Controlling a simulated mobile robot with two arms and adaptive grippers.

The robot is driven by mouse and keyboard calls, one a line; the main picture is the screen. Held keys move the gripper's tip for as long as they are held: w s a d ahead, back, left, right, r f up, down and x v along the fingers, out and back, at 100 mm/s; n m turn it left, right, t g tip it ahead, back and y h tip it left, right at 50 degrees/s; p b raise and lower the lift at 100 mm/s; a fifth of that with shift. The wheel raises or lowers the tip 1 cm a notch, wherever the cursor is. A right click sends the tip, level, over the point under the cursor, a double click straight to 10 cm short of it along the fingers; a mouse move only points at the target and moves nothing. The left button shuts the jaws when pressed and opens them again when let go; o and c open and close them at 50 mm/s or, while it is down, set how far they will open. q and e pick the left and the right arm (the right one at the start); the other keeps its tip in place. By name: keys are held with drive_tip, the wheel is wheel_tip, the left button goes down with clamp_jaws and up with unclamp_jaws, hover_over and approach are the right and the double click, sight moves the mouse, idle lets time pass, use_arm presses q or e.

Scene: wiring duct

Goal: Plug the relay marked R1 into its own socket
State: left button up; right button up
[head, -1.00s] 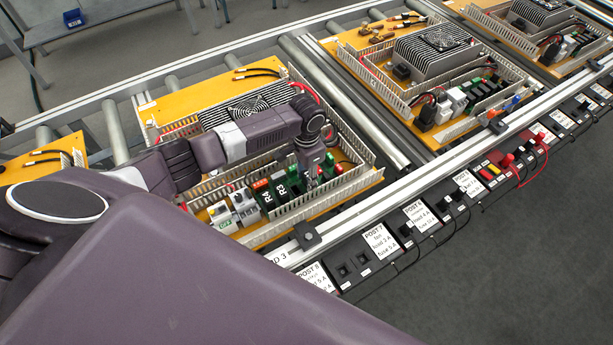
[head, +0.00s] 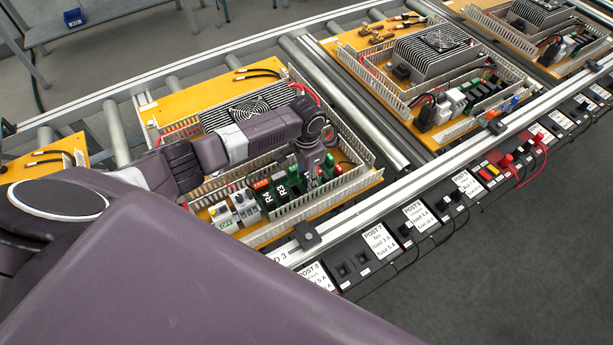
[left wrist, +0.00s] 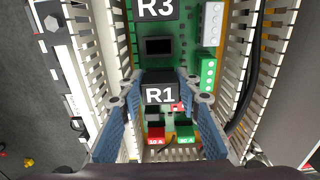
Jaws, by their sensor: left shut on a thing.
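The relay marked R1 (left wrist: 160,92) is a black block with a white label, seen in the left wrist view. My left gripper (left wrist: 159,84) is shut on it, with a blue-padded finger on each side. In the head view my left gripper (head: 318,172) points down over the green relay board, and the relay there is hidden. A dark, empty socket (left wrist: 158,46) shows on the board between R1 and the relay marked R3 (left wrist: 155,9). What lies under R1 is hidden, so I cannot tell whether it touches a socket. My right gripper is not in view.
Slotted duct walls (left wrist: 113,40) run close along both sides of the board. Relays R3 (head: 282,190) and R4 (head: 266,199) stand beside the gripper. Red and green fuses (left wrist: 187,141) lie below R1 in the wrist view. A finned heat sink with fan (head: 240,108) is behind.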

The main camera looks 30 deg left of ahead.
use_arm(q)
drive_tip(key=shift+s+f, duration=0.1)
drive_tip(key=shift+f, duration=0.3)
idle(0.4)
drive_tip(key=o, duration=0.9)
drive_tip(key=shift+o, duration=0.2)
drive_tip(key=shift+d, duration=0.1)
drive_tip(key=shift+r+p, duration=2.6)
drive_tip(key=o, duration=0.6)
drive_tip(key=shift+f, duration=0.1)
